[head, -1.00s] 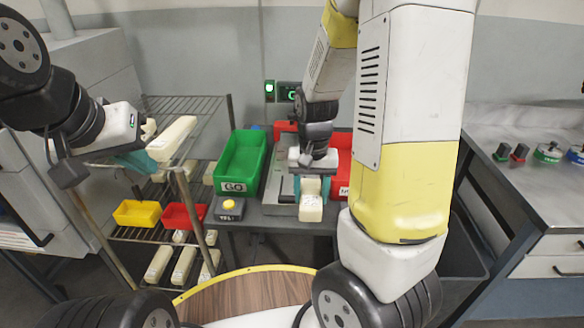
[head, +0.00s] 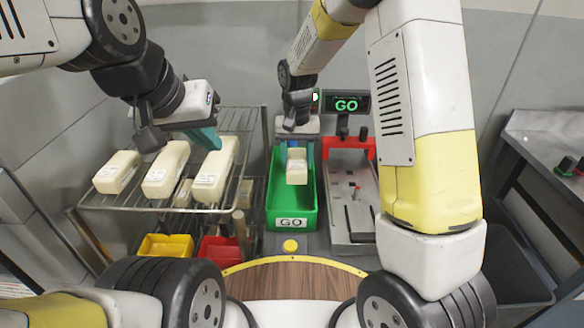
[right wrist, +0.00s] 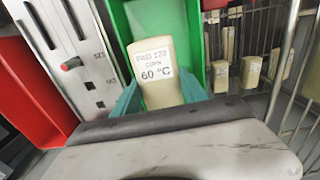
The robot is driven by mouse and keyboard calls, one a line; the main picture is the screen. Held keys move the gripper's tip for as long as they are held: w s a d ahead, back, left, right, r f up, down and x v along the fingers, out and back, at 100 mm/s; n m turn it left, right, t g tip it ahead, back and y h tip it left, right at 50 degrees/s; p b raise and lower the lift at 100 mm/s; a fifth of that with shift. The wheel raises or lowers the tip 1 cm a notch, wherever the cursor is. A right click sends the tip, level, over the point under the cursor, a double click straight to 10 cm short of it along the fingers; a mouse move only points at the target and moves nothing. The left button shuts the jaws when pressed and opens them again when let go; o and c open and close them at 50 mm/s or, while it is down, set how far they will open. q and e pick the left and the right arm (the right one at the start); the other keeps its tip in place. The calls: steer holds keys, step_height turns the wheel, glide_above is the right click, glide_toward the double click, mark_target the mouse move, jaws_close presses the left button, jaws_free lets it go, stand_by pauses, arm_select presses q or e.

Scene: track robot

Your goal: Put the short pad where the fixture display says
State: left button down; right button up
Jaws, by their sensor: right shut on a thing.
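The short pad (head: 297,166) is a cream block held by my right gripper (head: 297,152) over the green GO bin (head: 292,222). In the right wrist view the pad (right wrist: 155,72) sits between teal fingers, its label showing "60 °C", with the green bin (right wrist: 193,25) behind it. I cannot tell whether it touches the bin floor. The fixture display (head: 346,105) reads GO in green. My left gripper (head: 207,140) is over the rack's top shelf by the rightmost long pad (head: 215,168); its fingers are partly hidden, so its opening is unclear.
A wire rack (head: 150,205) at left bears several cream pads, with yellow (head: 165,246) and red (head: 220,250) bins below.

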steer(key=shift+w+a+f, duration=0.55)
steer(key=shift+w+a, duration=0.05)
steer(key=shift+a, duration=0.05)
step_height(320, 180, down, 4)
steer(key=shift+f, duration=2.45)
steer(key=shift+f, duration=0.1)
steer(key=o, duration=1.3)
steer(key=shift+o, duration=0.2)
